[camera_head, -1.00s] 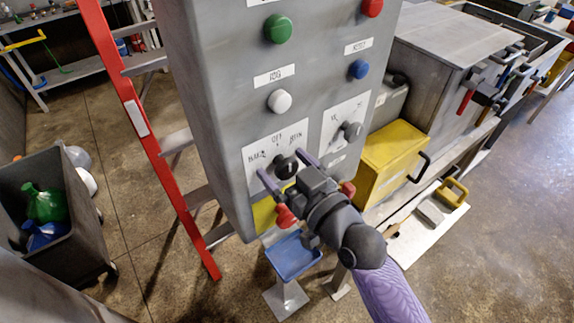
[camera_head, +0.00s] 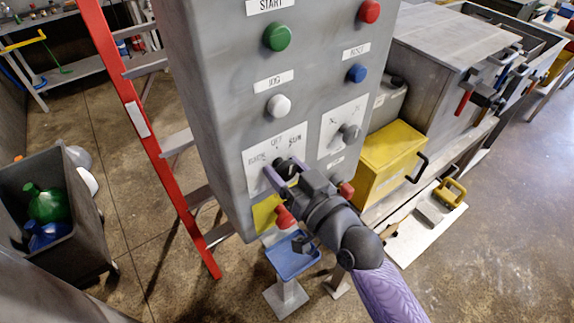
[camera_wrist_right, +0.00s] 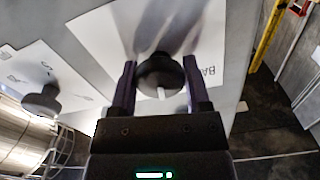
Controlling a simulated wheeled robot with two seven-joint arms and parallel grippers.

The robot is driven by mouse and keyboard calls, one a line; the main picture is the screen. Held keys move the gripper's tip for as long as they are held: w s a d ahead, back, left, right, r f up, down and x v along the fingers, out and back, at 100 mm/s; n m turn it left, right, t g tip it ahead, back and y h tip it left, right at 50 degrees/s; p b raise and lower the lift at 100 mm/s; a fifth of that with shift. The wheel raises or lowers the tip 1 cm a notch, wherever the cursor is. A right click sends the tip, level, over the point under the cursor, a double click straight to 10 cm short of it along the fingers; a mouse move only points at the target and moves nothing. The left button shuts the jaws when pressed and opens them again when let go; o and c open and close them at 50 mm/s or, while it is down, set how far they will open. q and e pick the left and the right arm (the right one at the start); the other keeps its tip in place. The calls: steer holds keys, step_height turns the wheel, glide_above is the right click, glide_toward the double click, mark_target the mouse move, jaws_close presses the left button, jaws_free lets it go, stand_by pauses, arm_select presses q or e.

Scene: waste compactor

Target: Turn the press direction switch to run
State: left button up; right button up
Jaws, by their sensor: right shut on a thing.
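The press direction switch is a black round knob (camera_head: 281,164) on a white plate (camera_head: 262,146) marked BACK, OFF and RUN, low on the grey control panel. My right gripper (camera_head: 282,172) is shut on the knob, with a finger on each side. In the right wrist view the knob (camera_wrist_right: 160,75) sits between the fingertips of the right gripper (camera_wrist_right: 161,82), and its white mark points toward the gripper. I cannot tell for sure which label the knob points to. My left gripper is not in view.
The panel has a green button (camera_head: 277,37), a white button (camera_head: 280,106), a blue button (camera_head: 356,73) and a second black knob (camera_head: 349,132) close right of the switch. A red ladder (camera_head: 150,130) stands left, a yellow box (camera_head: 385,160) right.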

steer(key=m+p, duration=0.1)
steer(key=m, duration=0.2)
steer(key=shift+r, duration=0.1)
steer(key=shift+m+p, duration=0.7)
steer(key=shift+m, duration=1.8)
steer(key=o, duration=1.3)
steer(key=b+v, duration=0.1)
steer(key=v, duration=0.9)
